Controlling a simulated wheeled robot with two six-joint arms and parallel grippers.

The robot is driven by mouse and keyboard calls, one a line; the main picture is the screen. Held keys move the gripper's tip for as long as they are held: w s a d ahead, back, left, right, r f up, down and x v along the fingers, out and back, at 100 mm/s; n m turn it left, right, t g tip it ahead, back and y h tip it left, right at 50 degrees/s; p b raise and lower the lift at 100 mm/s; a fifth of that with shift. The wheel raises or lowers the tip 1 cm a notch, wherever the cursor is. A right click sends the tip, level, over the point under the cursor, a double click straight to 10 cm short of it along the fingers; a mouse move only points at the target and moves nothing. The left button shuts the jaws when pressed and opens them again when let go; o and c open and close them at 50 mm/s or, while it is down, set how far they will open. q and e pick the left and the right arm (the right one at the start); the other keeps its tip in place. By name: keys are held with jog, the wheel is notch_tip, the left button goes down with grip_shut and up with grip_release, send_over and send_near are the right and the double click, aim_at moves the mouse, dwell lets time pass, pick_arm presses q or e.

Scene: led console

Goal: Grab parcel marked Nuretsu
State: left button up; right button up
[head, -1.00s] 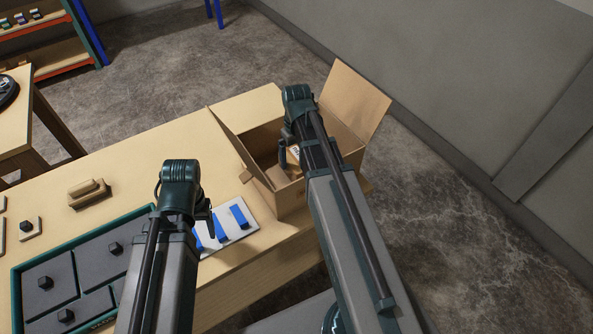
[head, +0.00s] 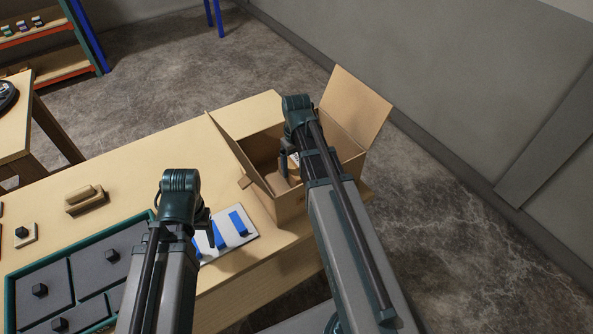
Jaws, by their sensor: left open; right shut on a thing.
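An open cardboard box (head: 289,206) stands at the right end of the wooden table, its flaps spread. My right gripper (head: 288,166) reaches down into the box and is shut on a small parcel (head: 294,167) with a light and an orange-brown patch. My arm hides most of the parcel, and I cannot read any name on it. My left gripper (head: 208,235) is open and empty, above the table beside a white board with blue strips.
The white board (head: 243,237) with blue strips lies left of the box. A green-rimmed tray (head: 75,240) with grey knobbed panels lies at lower left. A wooden block with a handle (head: 87,199) sits behind it. The table's middle is clear.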

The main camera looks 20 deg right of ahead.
aim_at(296, 164)
pick_arm(q)
jog(key=shift+r, duration=0.1)
pick_arm(e)
jog(key=shift+r, duration=0.1)
notch_tip(296, 164, up, 10)
jog(key=p, duration=1)
pick_arm(q)
notch_tip(296, 164, up, 10)
